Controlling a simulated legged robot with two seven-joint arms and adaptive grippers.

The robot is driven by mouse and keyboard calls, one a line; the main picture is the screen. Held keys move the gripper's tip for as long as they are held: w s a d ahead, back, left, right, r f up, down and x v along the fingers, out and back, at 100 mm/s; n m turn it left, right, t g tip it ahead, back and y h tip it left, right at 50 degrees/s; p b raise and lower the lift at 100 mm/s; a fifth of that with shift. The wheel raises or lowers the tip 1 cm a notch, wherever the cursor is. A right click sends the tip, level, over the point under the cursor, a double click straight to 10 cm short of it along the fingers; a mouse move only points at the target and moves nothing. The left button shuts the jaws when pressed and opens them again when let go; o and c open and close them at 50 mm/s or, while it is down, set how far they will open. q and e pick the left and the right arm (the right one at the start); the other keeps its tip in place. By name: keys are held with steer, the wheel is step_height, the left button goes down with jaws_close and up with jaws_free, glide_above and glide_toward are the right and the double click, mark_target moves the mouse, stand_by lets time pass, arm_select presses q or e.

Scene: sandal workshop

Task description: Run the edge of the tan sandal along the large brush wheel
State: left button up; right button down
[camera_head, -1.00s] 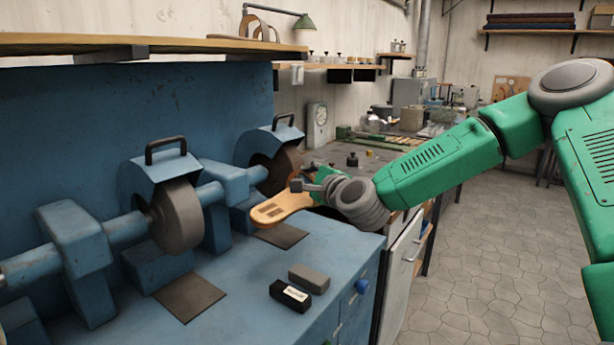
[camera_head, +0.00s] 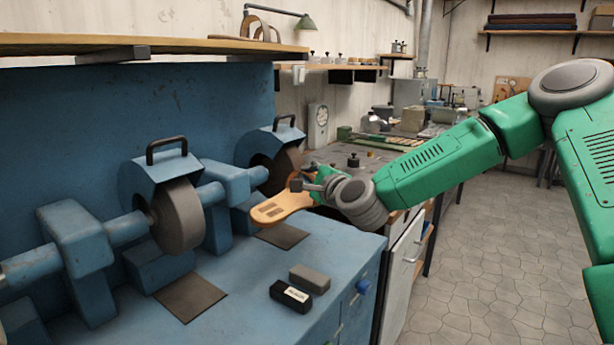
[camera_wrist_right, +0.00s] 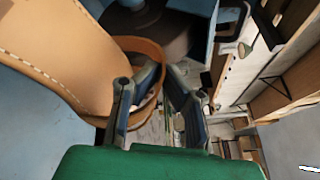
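The tan sandal (camera_head: 272,212) is in my right gripper (camera_head: 308,184), held in the air over the right part of the blue bench, its sole end pointing left. In the right wrist view its stitched sole (camera_wrist_right: 62,45) fills the left, and the two fingertips (camera_wrist_right: 160,76) close around its strap (camera_wrist_right: 140,46). A dark brown wheel (camera_head: 284,172) under the rear hood is just behind the sandal; a gap or contact cannot be told. A grey wheel (camera_head: 180,218) sits under the front hood, left of the sandal. I cannot tell for sure which is the large brush wheel. My left gripper is not in view.
A black labelled block (camera_head: 290,296) and a grey-brown block (camera_head: 309,279) lie on the blue bench (camera_head: 235,300) in front. Dark flat plates (camera_head: 190,297) lie below the wheels. A blue shaft housing (camera_head: 225,190) stands between the wheels. A cluttered counter is behind my right arm.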

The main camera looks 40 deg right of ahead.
steer(key=shift+a, duration=0.25)
steer(key=shift+s+a+r, duration=0.1)
steer(key=shift+s+a, duration=0.1)
steer(key=shift+a, duration=0.45)
steer(key=shift+a, duration=0.1)
stand_by(1.0)
steer(key=shift+a+r+b, duration=0.1)
steer(key=shift+a+b, duration=0.25)
steer(key=shift+a, duration=0.3)
steer(key=shift+s, duration=0.1)
steer(key=shift+w+a+r, duration=0.1)
steer(key=shift+w, duration=0.15)
stand_by(1.8)
steer(key=shift+s, duration=0.1)
steer(key=shift+s+d+f, duration=0.2)
steer(key=shift+s, duration=0.45)
steer(key=shift+s, duration=0.1)
